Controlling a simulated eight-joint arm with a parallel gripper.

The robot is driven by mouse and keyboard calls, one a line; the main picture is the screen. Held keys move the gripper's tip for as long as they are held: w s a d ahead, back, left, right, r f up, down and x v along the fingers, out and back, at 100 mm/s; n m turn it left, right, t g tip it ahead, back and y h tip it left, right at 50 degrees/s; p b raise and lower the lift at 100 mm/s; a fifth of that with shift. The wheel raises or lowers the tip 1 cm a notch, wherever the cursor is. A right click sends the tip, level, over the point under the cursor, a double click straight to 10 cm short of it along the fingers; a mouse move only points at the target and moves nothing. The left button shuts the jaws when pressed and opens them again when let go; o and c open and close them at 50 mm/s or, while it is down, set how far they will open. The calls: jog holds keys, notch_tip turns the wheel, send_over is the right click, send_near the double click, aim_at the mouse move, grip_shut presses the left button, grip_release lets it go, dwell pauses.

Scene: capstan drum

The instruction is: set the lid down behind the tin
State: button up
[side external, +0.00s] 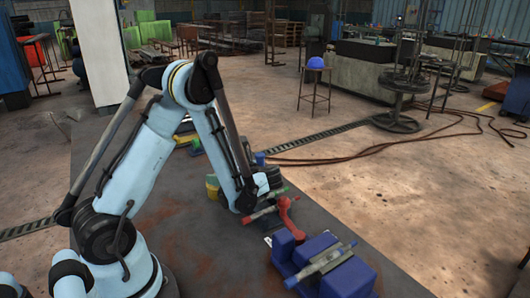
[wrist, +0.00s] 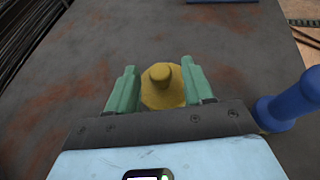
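A yellow lid (wrist: 160,98) with a round knob on top lies between the two green fingers of my gripper (wrist: 159,70) in the wrist view. The fingers stand apart, with space on both sides of the knob. The right finger overlaps the lid's edge. I cannot tell whether the lid rests on anything. In the side view a small yellow-and-green shape (side external: 212,186) shows just left of my forearm; I cannot tell what it is. My fingers are not clear there. I cannot make out the tin in either view.
A blue handle-like thing (wrist: 285,100) stands to the right of my gripper. In the side view, a blue vise-like block (side external: 345,280) and a red upright part (side external: 287,215) stand at the table's front right. Brown-stained grey tabletop (wrist: 75,85) is clear left of the lid.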

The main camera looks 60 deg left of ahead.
jog(key=v, duration=0.7)
jog(key=shift+w+d, duration=0.1)
jog(key=shift+w+d+r+n+t+h, duration=0.4)
jog(key=shift+r+n+t+h, duration=0.15)
jog(key=shift+t+h, duration=0.2)
jog(key=d+n+t+h, duration=0.1)
jog(key=d, duration=0.1)
jog(key=d+r+n+t+h, duration=0.1)
jog(key=d+n+t+h, duration=0.1)
jog(key=d+r+n+t+h, duration=0.1)
jog(key=n+h, duration=0.1)
jog(key=shift+s+d+r+t+h, duration=0.1)
jog(key=shift+d+r+t+h, duration=0.15)
jog(key=shift+d, duration=0.15)
jog(key=s+d+r+n+t+h, duration=0.1)
jog(key=d+n+t+h, duration=0.1)
jog(key=d+n+h, duration=0.1)
jog(key=s+d+r+n+t+h, duration=0.1)
jog(key=d+r+n+t+h, duration=0.1)
jog(key=d+n, duration=0.3)
jog(key=shift+s+d+h, duration=0.25)
jog(key=shift+d+h, duration=0.25)
jog(key=shift+d, duration=0.05)
jog(key=o, duration=0.5)
jog(key=shift+d+r+n+t, duration=0.15)
jog(key=shift+d+n+t, duration=0.05)
jog(key=shift+n+t, duration=0.25)
jog(key=shift+c, duration=0.2)
jog(key=o, duration=0.5)
jog(key=shift+c, duration=0.2)
